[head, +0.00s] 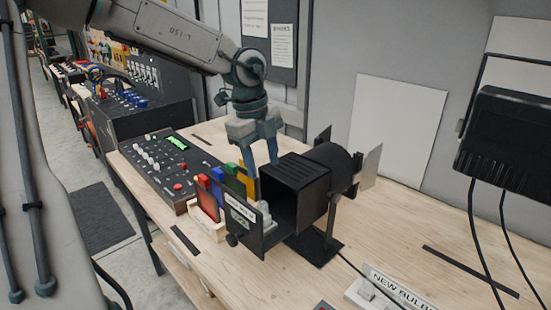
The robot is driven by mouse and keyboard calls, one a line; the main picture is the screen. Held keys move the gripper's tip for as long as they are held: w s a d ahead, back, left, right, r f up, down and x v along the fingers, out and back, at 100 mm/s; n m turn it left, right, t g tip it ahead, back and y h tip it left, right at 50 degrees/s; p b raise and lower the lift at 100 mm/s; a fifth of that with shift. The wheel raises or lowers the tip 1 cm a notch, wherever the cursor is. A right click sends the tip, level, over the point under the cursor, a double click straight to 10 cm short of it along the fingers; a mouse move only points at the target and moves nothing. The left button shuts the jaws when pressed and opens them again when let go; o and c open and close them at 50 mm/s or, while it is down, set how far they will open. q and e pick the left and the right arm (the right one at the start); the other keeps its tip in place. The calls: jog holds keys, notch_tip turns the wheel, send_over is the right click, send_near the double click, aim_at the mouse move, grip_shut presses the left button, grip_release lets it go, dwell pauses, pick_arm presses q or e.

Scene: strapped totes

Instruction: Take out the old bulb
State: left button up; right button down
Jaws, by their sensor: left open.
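A black stage lamp (298,183) stands on the wooden bench, its near end open. A black door panel (243,232) with a white label hangs at that end. A pale grey piece (266,214) shows at the opening beside the panel; it may be the old bulb or its socket, and I cannot tell which. My left gripper (263,170) points down just above and behind the opening, its fingers apart with nothing seen between them. Its fingertips are partly hidden by the lamp and coloured cards. My right gripper is not in view.
A control desk (170,165) and a wooden holder of coloured cards (207,222) stand left of the lamp. A tray labelled NEW BULB (385,293) is at the front edge. A black boxy unit (508,135) with hanging cables is at right. The bench right of the lamp is mostly clear.

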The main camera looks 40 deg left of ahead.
aim_at(263, 201)
pick_arm(q)
jog(key=shift+s+d+g+y, duration=0.4)
jog(key=shift+s+d+y, duration=0.1)
jog(key=shift+d+y, duration=0.1)
jog(key=shift+s+f, duration=0.1)
jog(key=shift+f, duration=0.05)
jog(key=shift+s+f+b, duration=0.1)
jog(key=shift+f+b, duration=0.5)
jog(key=shift+b, duration=0.2)
notch_tip(263, 201, down, 5)
jog(key=b, duration=0.4)
jog(key=shift+r+b, duration=0.2)
jog(key=shift+b, duration=0.1)
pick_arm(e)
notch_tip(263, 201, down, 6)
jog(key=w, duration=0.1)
pick_arm(q)
notch_tip(263, 201, down, 2)
jog(key=shift+f+b, duration=0.1)
jog(key=shift+b, duration=1)
notch_tip(263, 201, down, 2)
jog(key=shift+f+b, duration=0.1)
jog(key=shift+b, duration=1)
jog(key=shift+f, duration=0.15)
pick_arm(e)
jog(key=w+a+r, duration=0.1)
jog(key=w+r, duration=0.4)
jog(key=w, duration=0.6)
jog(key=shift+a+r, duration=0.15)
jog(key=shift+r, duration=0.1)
